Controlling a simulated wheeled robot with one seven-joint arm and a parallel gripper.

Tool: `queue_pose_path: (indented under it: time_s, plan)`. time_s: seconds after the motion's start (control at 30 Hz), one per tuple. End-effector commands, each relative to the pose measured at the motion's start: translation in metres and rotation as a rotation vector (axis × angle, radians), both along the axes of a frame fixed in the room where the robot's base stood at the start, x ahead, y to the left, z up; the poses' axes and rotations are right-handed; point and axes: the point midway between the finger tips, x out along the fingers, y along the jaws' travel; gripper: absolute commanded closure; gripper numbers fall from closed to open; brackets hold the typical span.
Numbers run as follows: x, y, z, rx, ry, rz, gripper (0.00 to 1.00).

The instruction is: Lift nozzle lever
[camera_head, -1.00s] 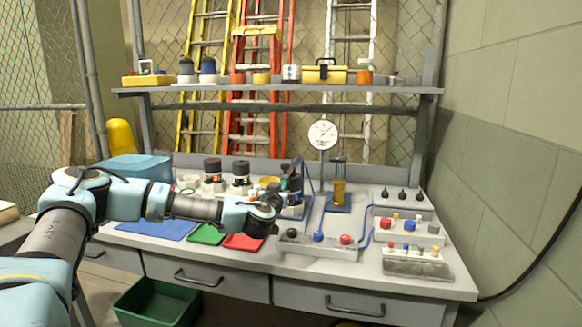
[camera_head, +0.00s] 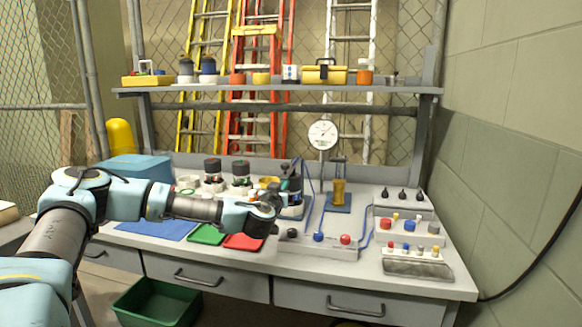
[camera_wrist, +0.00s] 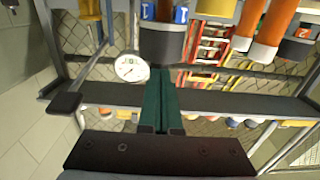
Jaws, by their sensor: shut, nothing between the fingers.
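A dark upright device with a small greenish top (camera_head: 291,184) stands on a blue base on the bench, just right of my gripper (camera_head: 275,201). It looks like the nozzle unit, but my gripper partly covers it and I cannot make out its lever. In the wrist view my gripper's green fingers (camera_wrist: 160,98) are together and empty. Their tips are close in the picture to a dark cylinder with a grey band (camera_wrist: 161,40); I cannot tell whether they touch it.
A dial gauge (camera_head: 323,134) and a yellow cylinder (camera_head: 339,192) stand to the right. A panel with coloured knobs (camera_head: 330,250) lies in front. Black-topped jars (camera_head: 241,173) stand behind my wrist. A shelf (camera_head: 280,89) runs above the bench. Red and green mats (camera_head: 243,242) lie below my arm.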

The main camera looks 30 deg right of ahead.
Motion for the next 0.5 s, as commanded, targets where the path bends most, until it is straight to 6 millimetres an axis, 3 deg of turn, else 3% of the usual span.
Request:
queue_pose_path:
  time_s: [0.17,0.4,0.5]
  plan:
    - [0.000,0.000,0.011,0.002,-0.003,0.000,1.00]
    - [0.002,-0.001,0.041,0.001,-0.005,0.000,1.00]
    - [0.002,-0.001,0.044,0.000,-0.001,0.000,1.00]
